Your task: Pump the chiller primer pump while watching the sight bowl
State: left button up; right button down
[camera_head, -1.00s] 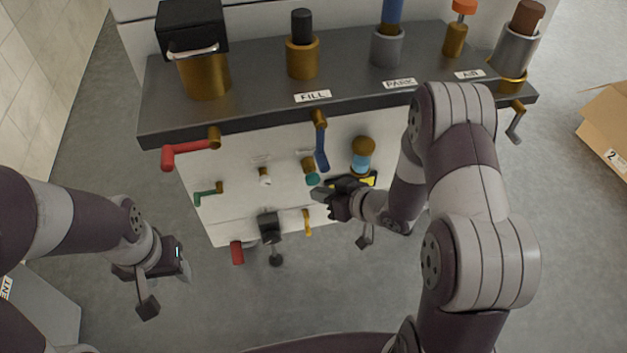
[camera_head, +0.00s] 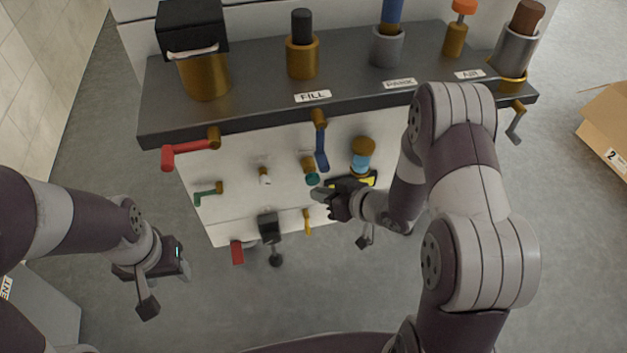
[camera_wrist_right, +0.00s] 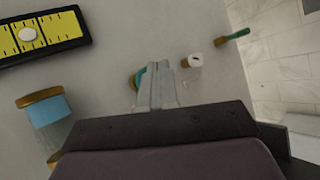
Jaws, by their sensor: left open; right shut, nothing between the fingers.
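The sight bowl (camera_head: 361,161), a clear cylinder with brass ends and blue liquid, is on the white front panel; it also shows at the left of the right wrist view (camera_wrist_right: 48,108). A brass fitting with a teal knob (camera_head: 312,178), possibly the primer pump, sits left of it. My right gripper (camera_head: 319,194) is shut and empty, its tips just below the teal knob in the head view. In the wrist view the fingers (camera_wrist_right: 157,86) partly hide the teal knob; contact cannot be told. My left gripper (camera_head: 167,286) is open and empty, low at the left, away from the panel.
A red-handled valve (camera_head: 188,151), a blue lever (camera_head: 321,148), a green handle (camera_head: 208,193) and a white knob (camera_head: 264,177) crowd the panel. A yellow gauge (camera_wrist_right: 40,34) is beside the bowl. A dark shelf (camera_head: 260,113) overhangs. A cardboard box (camera_head: 606,120) stands right.

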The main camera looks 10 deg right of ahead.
aim_at(313, 182)
jog(key=shift+w, duration=0.15)
jog(key=shift+w, duration=0.3)
jog(key=shift+w+p, duration=0.4)
jog(key=shift+w, duration=0.8)
dwell(1.1)
jog(key=shift+r, duration=0.1)
jog(key=s+p, duration=0.1)
jog(key=s, duration=0.2)
jog(key=shift+s, duration=0.1)
dwell(0.5)
